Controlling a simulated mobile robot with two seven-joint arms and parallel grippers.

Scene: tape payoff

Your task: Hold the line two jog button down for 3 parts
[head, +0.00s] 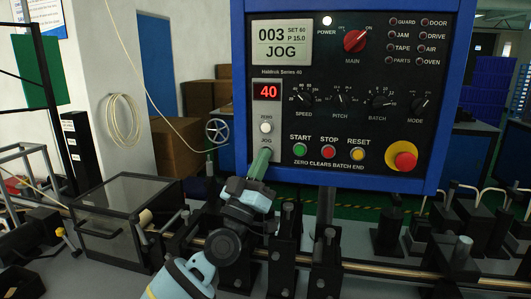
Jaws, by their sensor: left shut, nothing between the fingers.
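The control panel (450,110) stands upright in a blue frame, and its upper-left screen (282,42) reads 003, SET 60, P 15.0 and JOG. The JOG label (266,141) is below a white button (265,127). The spot just under that label is covered by the fingertips of my left gripper (261,160), so the jog button is hidden there. The green fingers are shut with nothing between them, and their tips appear at the panel face. I cannot tell how far anything is pressed. My right gripper is out of view.
A red display (267,91) reads 40. Close by are the green start button (300,150), red stop button (329,152), yellow reset button (358,154) and a large red knob (404,160). Black machine fixtures line the bench below; a clear-sided box (125,215) stands left.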

